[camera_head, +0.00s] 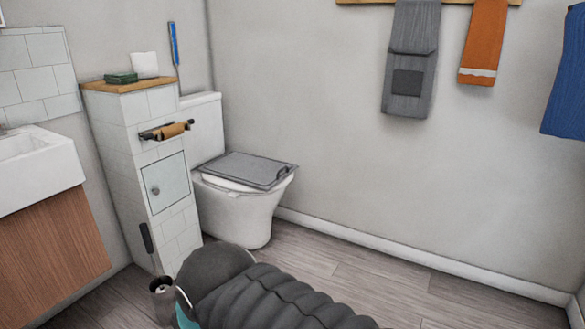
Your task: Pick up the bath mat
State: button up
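A flat grey rectangular piece with a darker border, which looks like the bath mat (246,169), lies on top of the white toilet (240,208). It covers most of the closed seat and its right edge reaches the front of the bowl. No other mat shows on the visible floor. A dark grey ribbed part of my arm fills the bottom middle of the view, in front of the toilet. My gripper is not in view, so its fingers cannot be seen.
A tiled cabinet (150,150) with a paper roll holder (167,130) stands left of the toilet. A toilet brush holder (162,298) stands on the floor. Grey (410,55), orange (484,40) and blue (568,85) towels hang at right. Floor at right is clear.

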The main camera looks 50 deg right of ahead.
aim_at(264, 174)
jog(key=z, duration=0.45)
jog(key=i, duration=1.4)
jog(key=z, duration=0.9)
jog(key=i, duration=0.55)
jog(key=z, duration=0.55)
